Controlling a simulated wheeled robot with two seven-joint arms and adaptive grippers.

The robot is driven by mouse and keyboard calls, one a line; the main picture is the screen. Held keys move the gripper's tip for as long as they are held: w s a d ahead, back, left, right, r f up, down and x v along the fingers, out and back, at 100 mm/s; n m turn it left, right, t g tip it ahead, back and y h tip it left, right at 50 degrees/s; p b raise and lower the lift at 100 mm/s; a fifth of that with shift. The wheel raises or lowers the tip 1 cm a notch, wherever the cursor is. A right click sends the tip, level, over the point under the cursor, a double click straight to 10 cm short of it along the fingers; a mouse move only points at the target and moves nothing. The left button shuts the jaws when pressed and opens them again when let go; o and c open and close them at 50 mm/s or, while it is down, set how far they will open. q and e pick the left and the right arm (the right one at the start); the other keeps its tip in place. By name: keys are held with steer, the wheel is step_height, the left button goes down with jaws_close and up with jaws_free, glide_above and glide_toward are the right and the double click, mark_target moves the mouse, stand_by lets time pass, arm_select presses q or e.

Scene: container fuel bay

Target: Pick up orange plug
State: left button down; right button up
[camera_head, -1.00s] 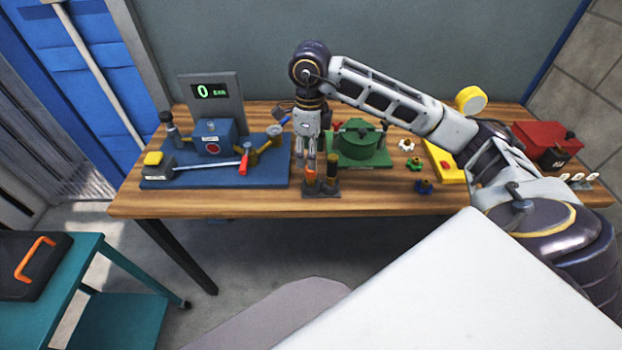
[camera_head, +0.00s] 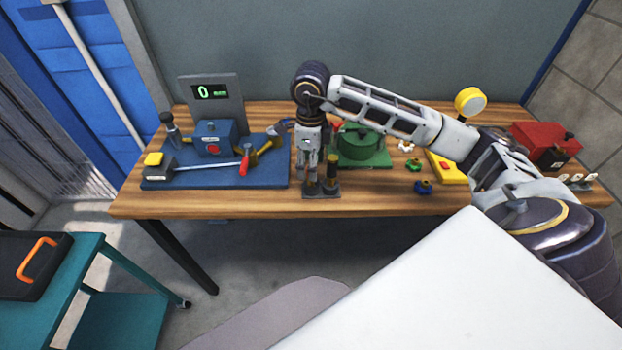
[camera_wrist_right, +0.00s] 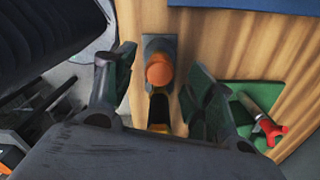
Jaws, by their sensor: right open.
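The orange plug (camera_wrist_right: 159,72) shows in the right wrist view as a rounded orange top on a small dark stand (camera_wrist_right: 160,46). In the head view my right gripper (camera_head: 314,178) points down over the same stand (camera_head: 325,194) and hides the plug. A dark post with a brass-coloured base (camera_head: 332,170) stands on the stand to the right of the fingers. My left gripper is not in view.
A blue board (camera_head: 215,178) with tools and a gauge lies left of the stand. A green fixture (camera_head: 362,147) is close behind on the right. Small coloured knobs (camera_head: 423,187) and a yellow block (camera_head: 446,166) lie farther right. The table front is clear.

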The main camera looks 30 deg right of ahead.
step_height(320, 180, down, 2)
steer(key=shift+s+f, duration=0.1)
steer(key=shift+f, duration=0.15)
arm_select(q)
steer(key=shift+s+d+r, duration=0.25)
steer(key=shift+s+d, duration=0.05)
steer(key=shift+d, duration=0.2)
arm_select(e)
steer(key=shift+f, duration=0.5)
steer(key=shift+c, duration=0.2)
steer(key=c, duration=1.1)
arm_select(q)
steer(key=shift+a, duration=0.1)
arm_select(e)
steer(key=shift+c, duration=0.2)
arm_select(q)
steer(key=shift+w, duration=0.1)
arm_select(e)
steer(key=shift+r, duration=0.15)
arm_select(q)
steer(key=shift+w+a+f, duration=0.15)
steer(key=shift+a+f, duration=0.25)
arm_select(e)
steer(key=shift+r, duration=4.9)
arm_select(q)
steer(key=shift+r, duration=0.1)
arm_select(e)
steer(key=shift+r, duration=0.1)
